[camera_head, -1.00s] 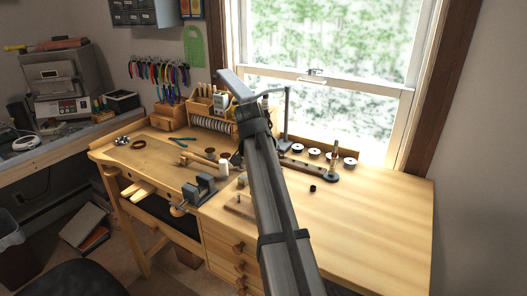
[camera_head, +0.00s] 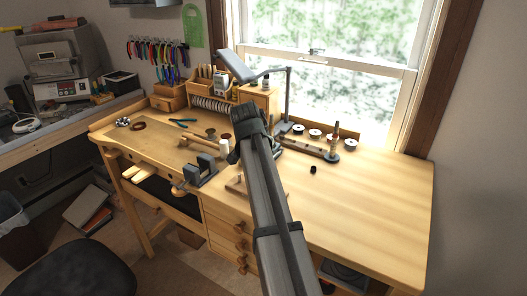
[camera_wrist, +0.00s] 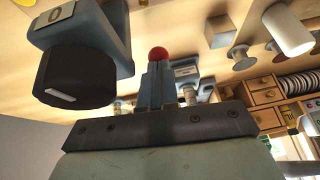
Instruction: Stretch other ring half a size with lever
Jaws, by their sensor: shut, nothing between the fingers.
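In the wrist view my gripper (camera_wrist: 156,88) has its fingers together. A red ball (camera_wrist: 158,54) shows just past the fingertips; I cannot tell whether they touch it or what it belongs to. Close by on the left is a grey body (camera_wrist: 82,22) with a pale plate and a thick black knob (camera_wrist: 76,76); it may be the stretcher. In the head view my arm hides my gripper and this spot. An upright, stepped post (camera_head: 334,140) stands on a dark round base at the right. No finger ring can be made out for certain.
A grey vise (camera_head: 202,168) sits at the bench front. A white cylinder (camera_head: 224,146) stands near my arm, and a small black piece (camera_head: 313,169) lies right of it. Several round tins (camera_head: 315,134) line the window side. The bench's right part (camera_head: 375,200) is clear.

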